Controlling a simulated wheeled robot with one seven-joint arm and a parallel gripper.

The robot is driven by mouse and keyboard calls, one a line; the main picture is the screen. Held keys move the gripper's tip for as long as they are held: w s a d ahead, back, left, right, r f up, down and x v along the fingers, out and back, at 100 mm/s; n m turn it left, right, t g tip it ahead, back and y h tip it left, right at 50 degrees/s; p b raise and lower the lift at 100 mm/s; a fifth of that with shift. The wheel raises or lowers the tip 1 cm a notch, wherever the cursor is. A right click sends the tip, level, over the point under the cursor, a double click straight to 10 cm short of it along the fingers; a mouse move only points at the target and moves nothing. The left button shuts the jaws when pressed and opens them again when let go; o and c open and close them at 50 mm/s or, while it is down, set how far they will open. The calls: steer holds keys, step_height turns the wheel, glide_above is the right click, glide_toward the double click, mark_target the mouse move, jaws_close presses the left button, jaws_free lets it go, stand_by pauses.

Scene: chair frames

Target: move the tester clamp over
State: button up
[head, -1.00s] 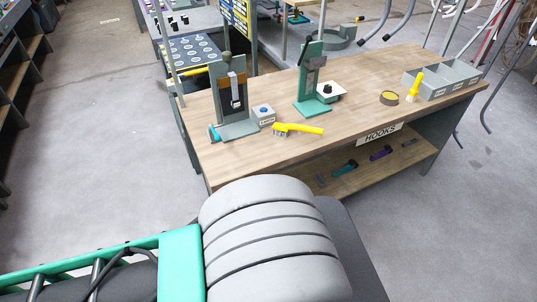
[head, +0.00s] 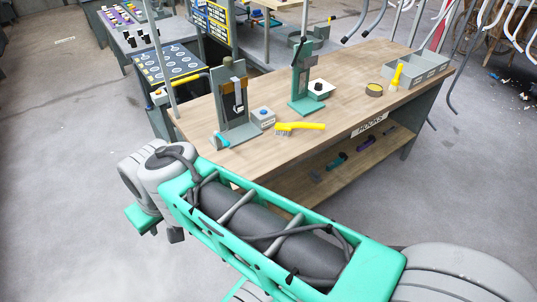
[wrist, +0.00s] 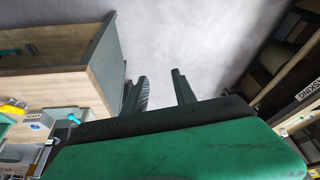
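Two clamp-like stands are upright on the wooden bench; I cannot tell for sure which is the tester clamp. The grey stand (head: 234,108) at the bench's left end has a brown block and a dark lever. The green stand (head: 301,88) with a dark-tipped handle is behind it to the right. A small teal handle (head: 221,139) lies at the grey stand's foot. In the wrist view my gripper (wrist: 160,76) has its fingers apart with grey floor between them, empty and off the bench's end. The head view does not show the fingers clearly.
The wooden bench (head: 345,104) also holds a grey box with a blue button (head: 263,117), a yellow brush (head: 299,127), a round tin (head: 374,90) and a grey divided bin (head: 420,68). A lower shelf (head: 318,181) is underneath. Shelving (wrist: 290,55) stands right in the wrist view.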

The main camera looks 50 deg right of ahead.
steer(key=w+d+f+m+t+y+b, duration=0.2)
steer(key=w+d+f+m+t+b, duration=0.15)
steer(key=w+d+f+m, duration=0.7)
steer(key=m+t+h+b, duration=0.5)
steer(key=m+t+h, duration=0.25)
steer(key=m, duration=2.05)
glide_toward(229, 145)
steer(key=w, duration=0.1)
steer(key=shift+w+d+f+m+y, duration=0.2)
steer(key=shift+d+m+y, duration=0.05)
steer(key=shift+d+y, duration=0.25)
steer(key=b+x, duration=0.1)
steer(key=x, duration=0.7)
steer(key=shift+a+r, duration=0.1)
steer(key=shift+c, duration=0.2)
steer(key=shift+s, duration=0.15)
jaws_close()
steer(key=shift+w+r+p, duration=0.15)
steer(key=shift+r+p, duration=0.45)
steer(key=shift+r, duration=0.05)
steer(key=shift+w+r+p, duration=0.15)
steer(key=shift+r+p, duration=0.4)
steer(key=shift+r, duration=0.1)
